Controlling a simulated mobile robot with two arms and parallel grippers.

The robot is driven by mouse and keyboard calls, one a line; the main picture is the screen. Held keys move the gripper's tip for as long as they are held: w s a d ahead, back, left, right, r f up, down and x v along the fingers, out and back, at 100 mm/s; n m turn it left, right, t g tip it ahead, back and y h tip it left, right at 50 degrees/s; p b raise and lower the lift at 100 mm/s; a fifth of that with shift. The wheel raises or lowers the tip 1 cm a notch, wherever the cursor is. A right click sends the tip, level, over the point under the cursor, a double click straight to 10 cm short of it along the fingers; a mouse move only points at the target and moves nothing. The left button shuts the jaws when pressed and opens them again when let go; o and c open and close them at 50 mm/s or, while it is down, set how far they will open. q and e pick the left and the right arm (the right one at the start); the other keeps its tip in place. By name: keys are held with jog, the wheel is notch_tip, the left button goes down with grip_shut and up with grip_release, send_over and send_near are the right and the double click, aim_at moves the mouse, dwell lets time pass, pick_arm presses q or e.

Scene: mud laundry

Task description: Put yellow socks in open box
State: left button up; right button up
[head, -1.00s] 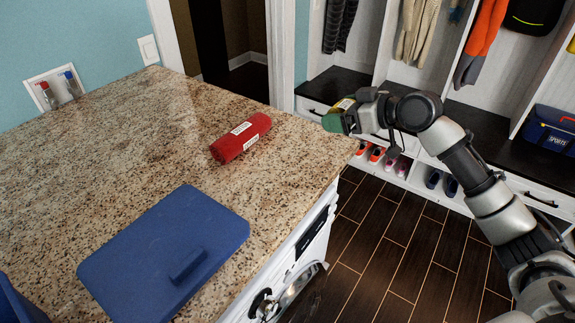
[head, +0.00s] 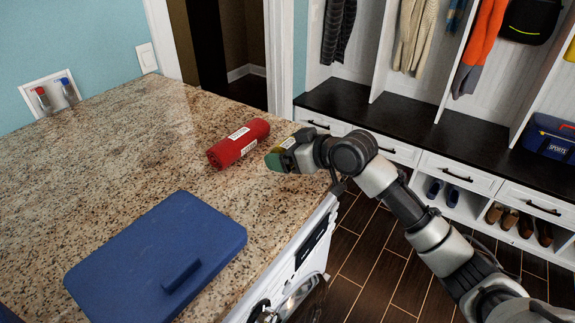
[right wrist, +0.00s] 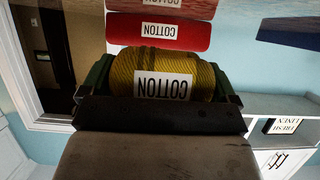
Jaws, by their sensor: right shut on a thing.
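My right gripper (head: 277,157) is shut on a yellow rolled bundle, the yellow socks (head: 290,142), beside the red roll at the counter's right side. In the right wrist view the yellow socks (right wrist: 165,72) lie between the green fingers, with a white COTTON label. A sliver of a blue container (head: 7,316), perhaps the open box, shows at the bottom left corner; its inside is hidden. My left gripper is not in view.
A red roll (head: 239,143) with white labels lies on the granite counter (head: 120,140). A flat blue lid (head: 160,260) with a handle lies nearer on the counter. The counter's left part is clear. A bench with cubbies (head: 400,125) stands behind.

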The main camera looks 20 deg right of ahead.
notch_tip(320, 180, down, 3)
jog(key=shift+f+b, duration=0.2)
jog(key=shift+b, duration=0.95)
jog(key=shift+r, duration=0.1)
jog(key=o, duration=0.6)
jog(key=shift+o, duration=0.2)
